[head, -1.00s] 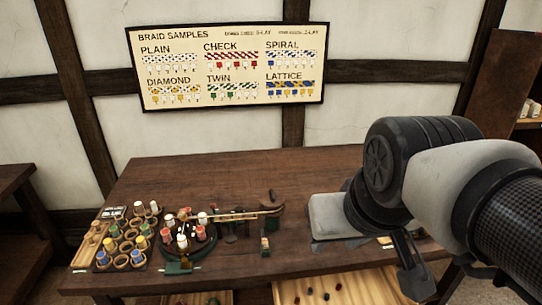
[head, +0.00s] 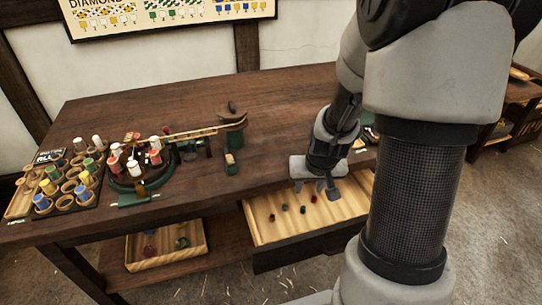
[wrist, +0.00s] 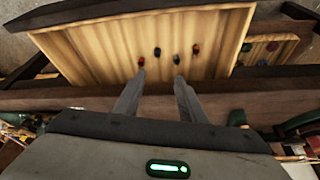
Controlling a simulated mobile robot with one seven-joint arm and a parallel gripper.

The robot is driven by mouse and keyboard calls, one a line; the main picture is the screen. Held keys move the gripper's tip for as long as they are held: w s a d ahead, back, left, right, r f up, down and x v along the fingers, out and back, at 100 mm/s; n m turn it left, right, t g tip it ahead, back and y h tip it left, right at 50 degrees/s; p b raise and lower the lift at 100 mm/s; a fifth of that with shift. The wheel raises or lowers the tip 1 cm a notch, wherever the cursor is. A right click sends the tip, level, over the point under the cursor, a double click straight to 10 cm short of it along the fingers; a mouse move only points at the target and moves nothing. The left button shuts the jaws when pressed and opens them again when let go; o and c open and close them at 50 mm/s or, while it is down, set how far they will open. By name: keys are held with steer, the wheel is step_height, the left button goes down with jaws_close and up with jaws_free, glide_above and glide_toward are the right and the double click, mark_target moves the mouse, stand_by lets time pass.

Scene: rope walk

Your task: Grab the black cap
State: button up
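Several small dark caps lie in the open wooden drawer (head: 285,232). In the wrist view the darkest one, which looks black (wrist: 157,51), lies between a reddish cap (wrist: 141,61) and a dark red cap (wrist: 176,59). An orange-and-dark cap (wrist: 195,48) lies to the right. In the head view the colours are hard to tell; the black cap appears to be the one right of the middle (head: 303,209). My gripper (head: 328,188) points down by the table's front edge, near the drawer. Its fingers (wrist: 156,82) are apart and empty, short of the caps.
The table (head: 180,105) carries a round braiding stand (head: 140,180) and a rack of bobbins (head: 75,205) on the left. A shallow tray (head: 150,262) with small items sits on the lower shelf. The table's front edge borders the drawer.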

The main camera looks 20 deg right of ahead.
steer(key=b, duration=0.3)
glide_above(303, 208)
steer(key=s, duration=0.2)
steer(key=f, duration=0.8)
steer(key=a+f, duration=0.1)
steer(key=f, duration=0.3)
steer(key=shift+s+f, duration=0.2)
steer(key=shift+f, duration=0.05)
steer(key=x, duration=0.2)
steer(key=b+x, duration=0.1)
steer(key=x, duration=0.2)
steer(key=shift+s+d+f, duration=0.1)
steer(key=shift+s+d, duration=0.05)
steer(key=shift+d, duration=0.1)
jaws_close()
